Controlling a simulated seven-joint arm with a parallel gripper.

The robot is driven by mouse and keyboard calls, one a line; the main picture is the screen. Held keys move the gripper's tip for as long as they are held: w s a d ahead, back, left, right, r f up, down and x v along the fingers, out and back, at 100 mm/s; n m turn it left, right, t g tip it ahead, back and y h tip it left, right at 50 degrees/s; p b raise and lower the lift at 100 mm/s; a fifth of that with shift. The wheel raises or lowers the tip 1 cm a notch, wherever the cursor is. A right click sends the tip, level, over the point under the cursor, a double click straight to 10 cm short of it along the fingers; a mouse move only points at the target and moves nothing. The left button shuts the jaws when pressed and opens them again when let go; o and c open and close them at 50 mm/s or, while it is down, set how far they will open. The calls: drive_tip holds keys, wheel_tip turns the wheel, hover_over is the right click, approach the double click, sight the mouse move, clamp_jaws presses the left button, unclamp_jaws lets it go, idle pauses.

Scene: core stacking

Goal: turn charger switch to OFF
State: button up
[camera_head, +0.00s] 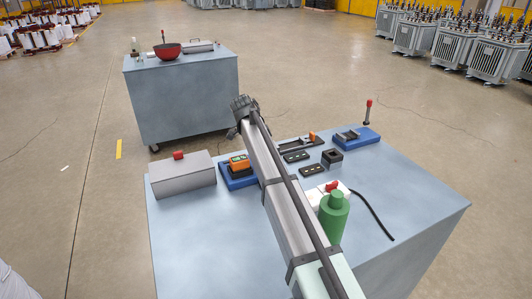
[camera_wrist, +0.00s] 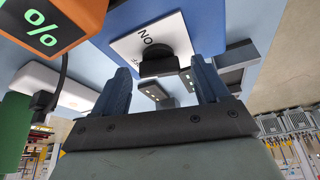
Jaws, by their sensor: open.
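The charger is a blue base (camera_head: 235,183) with an orange battery (camera_head: 239,162) on it, left of my arm. In the wrist view, the battery (camera_wrist: 45,28) shows a green percent sign at top left. The switch is a black knob (camera_wrist: 158,62) on a white label (camera_wrist: 130,46) fixed to the blue base. ON is readable on the label and OFF is partly covered; the knob's setting is unclear. My gripper (camera_wrist: 159,66) is open, with one finger on each side of the knob in this view. Contact cannot be told. My fingertips are hidden in the head view.
A grey box with a red handle (camera_head: 185,175) stands left of the charger. A green bottle (camera_head: 333,215), dark trays (camera_head: 296,156) and a second blue fixture (camera_head: 357,139) stand right of it. The table's front left is clear. Another table (camera_head: 183,90) stands behind.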

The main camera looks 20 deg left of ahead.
drive_tip(key=shift+c, duration=0.3)
drive_tip(key=c, duration=1)
drive_tip(key=shift+s+n+t, duration=0.1)
drive_tip(key=shift+n+t, duration=0.2)
drive_tip(key=shift+n, duration=0.5)
drive_tip(key=shift+n+y, duration=0.4)
drive_tip(key=shift+n, duration=0.4)
drive_tip(key=shift+t, duration=0.3)
drive_tip(key=o, duration=1.1)
drive_tip(key=shift+c, duration=0.2)
drive_tip(key=v, duration=1.4)
